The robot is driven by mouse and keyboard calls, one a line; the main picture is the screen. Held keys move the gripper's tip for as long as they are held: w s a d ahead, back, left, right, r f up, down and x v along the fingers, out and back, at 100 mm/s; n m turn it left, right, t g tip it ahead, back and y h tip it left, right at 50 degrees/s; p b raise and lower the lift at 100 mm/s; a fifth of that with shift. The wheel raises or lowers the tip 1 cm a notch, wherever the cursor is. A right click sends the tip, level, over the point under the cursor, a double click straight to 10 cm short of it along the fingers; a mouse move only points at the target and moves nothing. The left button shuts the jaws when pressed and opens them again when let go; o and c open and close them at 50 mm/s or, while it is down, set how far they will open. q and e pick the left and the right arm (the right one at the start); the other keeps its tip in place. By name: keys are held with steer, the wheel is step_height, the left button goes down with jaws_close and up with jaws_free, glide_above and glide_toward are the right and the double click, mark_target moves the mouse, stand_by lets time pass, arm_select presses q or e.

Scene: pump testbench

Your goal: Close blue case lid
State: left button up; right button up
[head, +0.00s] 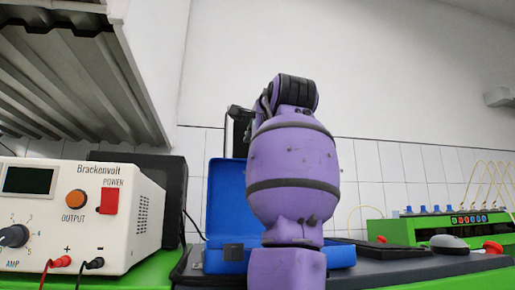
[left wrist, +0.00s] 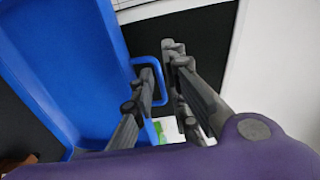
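The blue case (head: 340,256) stands on the dark bench top in the head view, with its lid (head: 228,200) raised upright at the back. My purple arm covers much of the case. In the left wrist view, a large blue panel of the case (left wrist: 75,60) fills the left side, and a blue loop handle (left wrist: 152,58) sticks out from its edge. My left gripper (left wrist: 160,62) is open, its two dark fingers apart around the handle's position. I cannot tell whether they touch the handle. My right gripper is not in view.
A white power supply (head: 75,215) with red and black leads stands at the left. A green test unit (head: 440,225) with yellow wires and a grey mouse-like object (head: 448,243) are at the right. A corrugated metal panel (head: 75,70) hangs at upper left.

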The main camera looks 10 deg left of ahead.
arm_select(q)
steer(key=x, duration=0.3)
steer(key=shift+w+f, duration=0.15)
jaws_close()
